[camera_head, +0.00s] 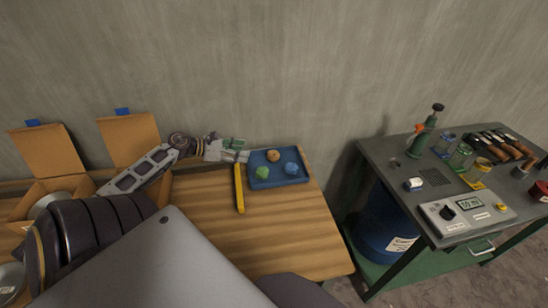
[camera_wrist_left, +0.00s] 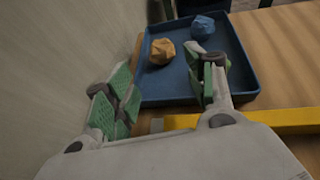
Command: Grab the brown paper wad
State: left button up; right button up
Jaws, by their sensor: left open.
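The brown paper wad (camera_head: 273,156) lies in the blue tray (camera_head: 262,185) on the wooden table, near the tray's back edge. In the left wrist view the brown wad (camera_wrist_left: 162,51) shows ahead of and between the two fingers, inside the tray (camera_wrist_left: 245,75). My left gripper (camera_head: 241,150) is open and empty at the tray's left edge, to the left of the wad and apart from it. Its green-padded fingers (camera_wrist_left: 160,92) are spread in the wrist view. My right gripper is not in view.
A green wad (camera_head: 262,172) and a blue wad (camera_head: 291,168) share the tray. A yellow bar (camera_head: 239,188) lies left of the tray. Open cardboard boxes (camera_head: 130,140) stand at the left. A separate grey workbench (camera_head: 400,160) with tools stands at the right.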

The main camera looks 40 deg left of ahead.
aim_at(271, 153)
pick_arm(q)
jog(key=shift+x, duration=3.95)
jog(key=shift+w+d+f, duration=0.15)
jog(key=shift+w, duration=0.05)
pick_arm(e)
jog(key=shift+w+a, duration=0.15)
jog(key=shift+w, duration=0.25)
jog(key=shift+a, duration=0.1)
